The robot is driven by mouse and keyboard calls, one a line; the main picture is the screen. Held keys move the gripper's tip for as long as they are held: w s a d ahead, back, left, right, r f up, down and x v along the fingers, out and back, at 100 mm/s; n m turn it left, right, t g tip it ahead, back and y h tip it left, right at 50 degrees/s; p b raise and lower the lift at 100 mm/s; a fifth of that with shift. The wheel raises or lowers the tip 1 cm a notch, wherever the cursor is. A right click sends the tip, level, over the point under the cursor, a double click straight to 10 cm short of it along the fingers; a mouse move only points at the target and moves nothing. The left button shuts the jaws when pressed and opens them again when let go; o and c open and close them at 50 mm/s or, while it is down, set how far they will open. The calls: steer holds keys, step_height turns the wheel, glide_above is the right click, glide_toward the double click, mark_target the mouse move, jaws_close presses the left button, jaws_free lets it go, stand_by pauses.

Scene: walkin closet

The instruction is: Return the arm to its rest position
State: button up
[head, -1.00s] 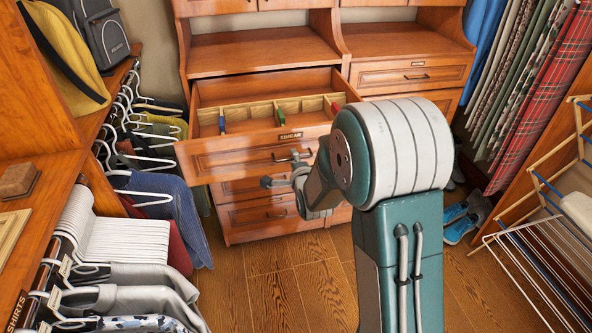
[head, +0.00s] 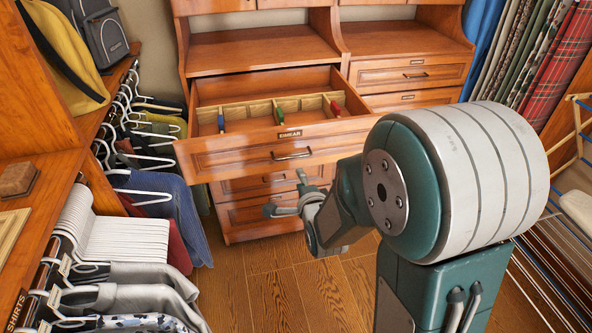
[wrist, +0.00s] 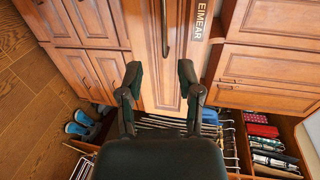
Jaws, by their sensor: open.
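My gripper (head: 286,194) is open and empty in the head view, in front of the dresser and just below the handle of its pulled-out top drawer. Both fingers are spread apart in the wrist view (wrist: 160,74), with nothing between them but the drawer front beyond. My arm's large teal and white joint fills the right of the head view and hides part of the drying rack. The open drawer (head: 240,155), labelled EIMEAR, has wooden dividers and small blue, green and red items. Its handle (head: 292,155) is clear of my fingers.
Hanging clothes and white hangers (head: 125,235) line the left side. A folding drying rack (head: 565,135) stands close to my arm on the right. Blue shoes (wrist: 80,128) lie on the floor in the wrist view. The wooden floor (head: 280,290) before the dresser is clear.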

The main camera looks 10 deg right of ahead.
steer(key=s+r+n+g, duration=0.5)
steer(key=s+n, duration=0.4)
steer(key=s, duration=0.3)
steer(key=s+r+n+g, duration=0.5)
steer(key=s+n, duration=0.4)
steer(key=s, duration=0.4)
steer(key=shift+d, duration=0.3)
steer(key=shift+s+r, duration=0.1)
stand_by(3.2)
steer(key=shift+d, duration=0.25)
steer(key=shift+a, duration=0.15)
stand_by(1.5)
